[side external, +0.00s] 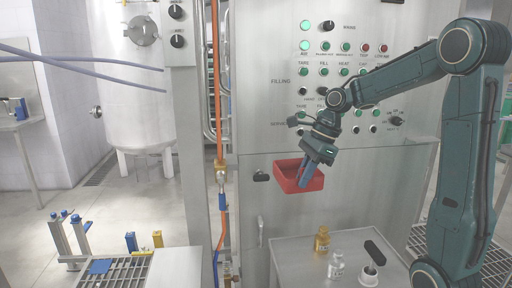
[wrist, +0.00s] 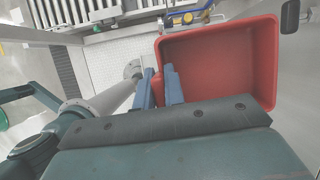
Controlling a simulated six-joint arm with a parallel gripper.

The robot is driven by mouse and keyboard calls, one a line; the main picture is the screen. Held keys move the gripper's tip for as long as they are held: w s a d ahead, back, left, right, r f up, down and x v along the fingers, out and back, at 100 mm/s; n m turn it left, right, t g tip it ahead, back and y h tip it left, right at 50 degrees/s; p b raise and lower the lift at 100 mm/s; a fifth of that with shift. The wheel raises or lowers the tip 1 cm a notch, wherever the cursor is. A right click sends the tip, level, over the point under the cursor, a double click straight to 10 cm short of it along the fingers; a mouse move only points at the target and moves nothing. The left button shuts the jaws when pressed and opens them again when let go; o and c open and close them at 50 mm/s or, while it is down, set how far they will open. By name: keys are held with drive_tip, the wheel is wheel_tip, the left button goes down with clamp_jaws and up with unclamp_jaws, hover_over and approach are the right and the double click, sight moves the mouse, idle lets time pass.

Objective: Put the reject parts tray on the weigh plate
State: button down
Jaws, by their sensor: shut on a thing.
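The red tray (side external: 299,177) is an open, empty box in the air before the steel panel, slightly tilted. My gripper (side external: 304,182) is shut on its wall, with the blue fingers at the near side. In the wrist view the tray (wrist: 222,62) lies to the right of and beyond the fingers, and its near left wall is between or beside the fingertips (wrist: 160,78). I cannot tell for sure which surface is the weigh plate; a plain pale flat surface (side external: 175,268) shows at the lower left beside a grating.
A steel table (side external: 295,255) below the tray holds an amber bottle (side external: 322,240), a clear bottle (side external: 336,265) and a white cup with a dark-topped item (side external: 370,272). An orange hose (side external: 217,90) runs down a post on the left. Blue-topped fixtures (side external: 68,235) stand at lower left.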

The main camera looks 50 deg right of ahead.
drive_tip(key=w+a+n, duration=0.3)
drive_tip(key=w+a, duration=1.4)
drive_tip(key=w, duration=0.4)
drive_tip(key=w+a+f+g, duration=0.1)
drive_tip(key=w+a+f, duration=0.1)
drive_tip(key=a+f, duration=0.3)
drive_tip(key=shift+w+a+f+n+y, duration=0.3)
drive_tip(key=shift+a+n, duration=0.1)
drive_tip(key=shift+a, duration=1.05)
approach(172, 285)
drive_tip(key=shift+w+a+r, duration=0.25)
drive_tip(key=shift+a+r, duration=0.1)
drive_tip(key=shift+a, duration=0.35)
drive_tip(key=shift+f, duration=0.1)
drive_tip(key=shift+f, duration=2.05)
drive_tip(key=shift+f, duration=0.1)
